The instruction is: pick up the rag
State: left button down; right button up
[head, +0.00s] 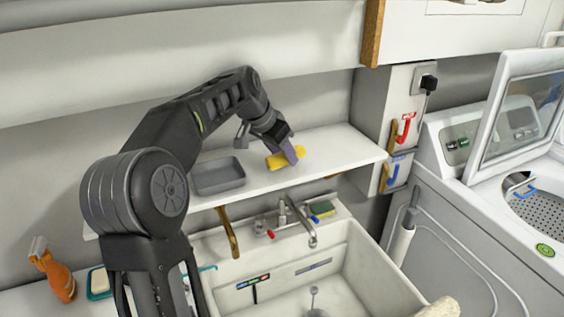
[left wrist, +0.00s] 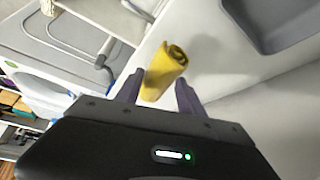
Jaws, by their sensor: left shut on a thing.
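The rag is a yellow rolled cloth (head: 275,161) on the white shelf above the sink in the head view. In the left wrist view the rag (left wrist: 165,70) stands out between the two purple fingers. My left gripper (head: 292,153) reaches down to the shelf from above and is shut on the rag; its fingers also show in the left wrist view (left wrist: 160,92). The rag seems to be at shelf level; I cannot tell whether it touches the shelf. My right gripper is not in view.
A grey tray (head: 218,178) stands on the shelf (head: 335,150) left of the rag. Below are the sink (head: 350,268) and faucet (head: 296,222). An orange spray bottle (head: 55,275) is at lower left. A washing machine (head: 480,200) stands at right.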

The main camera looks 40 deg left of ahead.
pick_arm(q)
notch_tip(320, 180, up, 4)
jog(key=shift+r, duration=0.1)
jog(key=s+d+b, duration=0.3)
jog(key=s+d, duration=0.1)
jog(key=d, duration=0.4)
jog(key=s+d+b, duration=0.3)
jog(key=s+d, duration=0.2)
jog(key=d, duration=0.4)
jog(key=shift+b, duration=0.3)
